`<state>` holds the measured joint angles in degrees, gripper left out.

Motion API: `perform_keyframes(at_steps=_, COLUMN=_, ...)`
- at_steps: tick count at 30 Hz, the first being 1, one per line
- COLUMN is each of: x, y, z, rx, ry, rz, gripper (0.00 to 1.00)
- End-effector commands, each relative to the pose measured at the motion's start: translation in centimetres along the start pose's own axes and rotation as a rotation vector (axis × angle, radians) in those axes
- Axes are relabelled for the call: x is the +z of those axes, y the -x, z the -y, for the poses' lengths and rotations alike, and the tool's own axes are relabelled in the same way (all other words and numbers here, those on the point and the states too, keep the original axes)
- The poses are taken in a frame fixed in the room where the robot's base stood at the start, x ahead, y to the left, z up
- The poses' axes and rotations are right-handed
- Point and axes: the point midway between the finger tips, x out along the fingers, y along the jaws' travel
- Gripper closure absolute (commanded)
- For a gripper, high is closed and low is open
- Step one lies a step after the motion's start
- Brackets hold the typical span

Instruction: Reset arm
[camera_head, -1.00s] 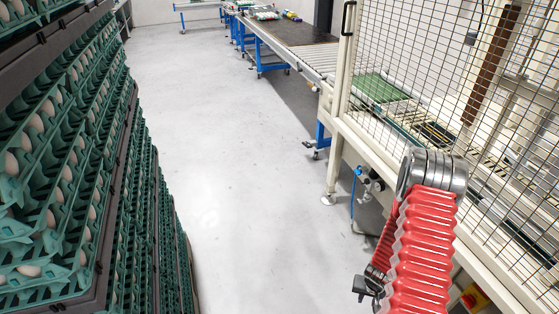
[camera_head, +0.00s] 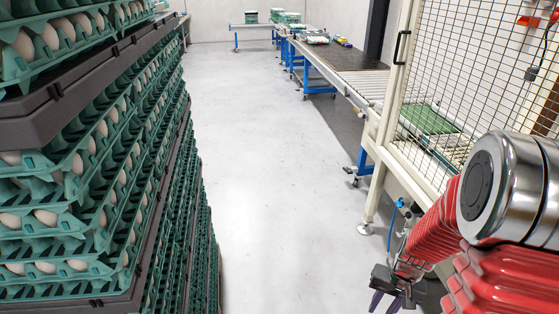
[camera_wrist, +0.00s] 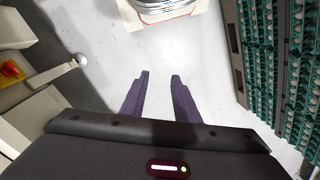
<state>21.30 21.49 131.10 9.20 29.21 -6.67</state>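My arm, with red ribbed sleeves and a silver joint, is folded at the right of the head view. My gripper (camera_head: 388,300) hangs low at the bottom, with its dark purple fingers partly cut off by the frame edge. In the wrist view my gripper (camera_wrist: 158,82) shows two purple fingers apart, with only bare grey floor between them. It is open and empty. It touches nothing that I can see.
Tall stacks of green egg trays (camera_head: 95,205) fill the left side and also show at the right of the wrist view (camera_wrist: 283,60). A mesh-fenced machine (camera_head: 450,70) stands at the right. A conveyor (camera_head: 350,85) runs behind it. The grey floor (camera_head: 275,170) between is clear.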

Motion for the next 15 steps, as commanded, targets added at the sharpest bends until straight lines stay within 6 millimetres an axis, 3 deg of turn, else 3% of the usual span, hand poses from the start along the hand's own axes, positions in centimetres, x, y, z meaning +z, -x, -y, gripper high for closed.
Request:
perform_keyframes(at_steps=3, x=1.1, y=2.7, z=1.1, rx=0.003, ry=0.021, rz=0.001, gripper=0.72)
perform_keyframes(at_steps=15, x=5.5, y=10.3, z=3.5, rx=0.024, ry=0.091, rz=-0.009, gripper=0.72)
